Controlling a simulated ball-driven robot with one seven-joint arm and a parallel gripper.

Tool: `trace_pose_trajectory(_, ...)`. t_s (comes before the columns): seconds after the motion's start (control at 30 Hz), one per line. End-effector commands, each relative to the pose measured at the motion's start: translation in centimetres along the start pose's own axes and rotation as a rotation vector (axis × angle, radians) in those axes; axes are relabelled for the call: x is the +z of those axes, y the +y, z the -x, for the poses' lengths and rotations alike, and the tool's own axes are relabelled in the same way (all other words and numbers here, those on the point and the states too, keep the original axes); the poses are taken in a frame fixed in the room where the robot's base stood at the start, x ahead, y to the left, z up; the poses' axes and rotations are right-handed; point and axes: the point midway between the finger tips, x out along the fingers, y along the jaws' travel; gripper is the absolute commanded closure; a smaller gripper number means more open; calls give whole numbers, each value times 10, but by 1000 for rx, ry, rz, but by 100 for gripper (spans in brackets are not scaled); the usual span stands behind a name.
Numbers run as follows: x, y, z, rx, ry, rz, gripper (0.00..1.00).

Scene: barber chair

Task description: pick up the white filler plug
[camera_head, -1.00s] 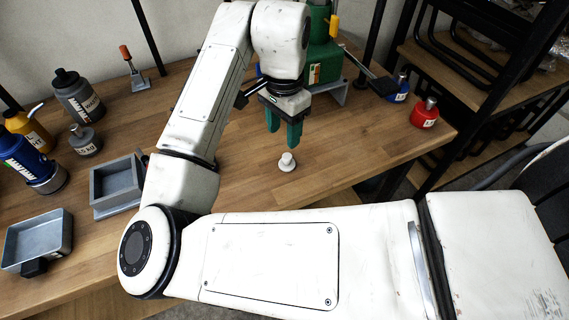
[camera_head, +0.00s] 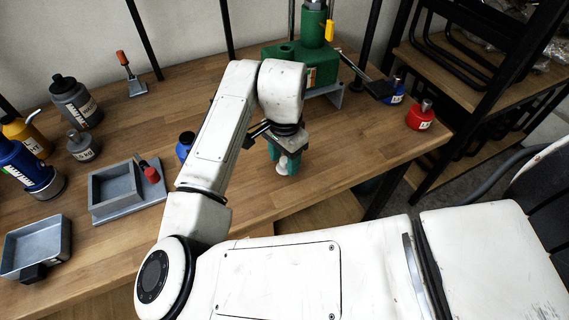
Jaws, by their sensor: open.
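The white filler plug (camera_head: 282,168) stands on the wooden workbench (camera_head: 345,140) near its front edge. Only part of it shows, between and below the green fingers. My gripper (camera_head: 287,164) is open and points down, with its fingers low around or just in front of the plug. I cannot tell whether a finger touches it.
A green jack-like tool (camera_head: 300,66) stands behind my arm. A red weight (camera_head: 420,115) and a blue weight (camera_head: 395,92) are at right. A grey square tray (camera_head: 117,206), a shallow metal tray (camera_head: 38,245) and several bottles (camera_head: 75,100) are at left. The bench right of the gripper is clear.

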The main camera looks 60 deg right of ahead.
Motion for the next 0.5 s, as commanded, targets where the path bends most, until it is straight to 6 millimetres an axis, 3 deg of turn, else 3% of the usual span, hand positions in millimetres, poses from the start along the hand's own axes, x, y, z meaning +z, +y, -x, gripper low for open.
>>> trace_pose_trajectory(0.07,0,0,0,0,0,0,54)
trace_pose_trajectory(0.5,0,0,0,0,0,0,96)
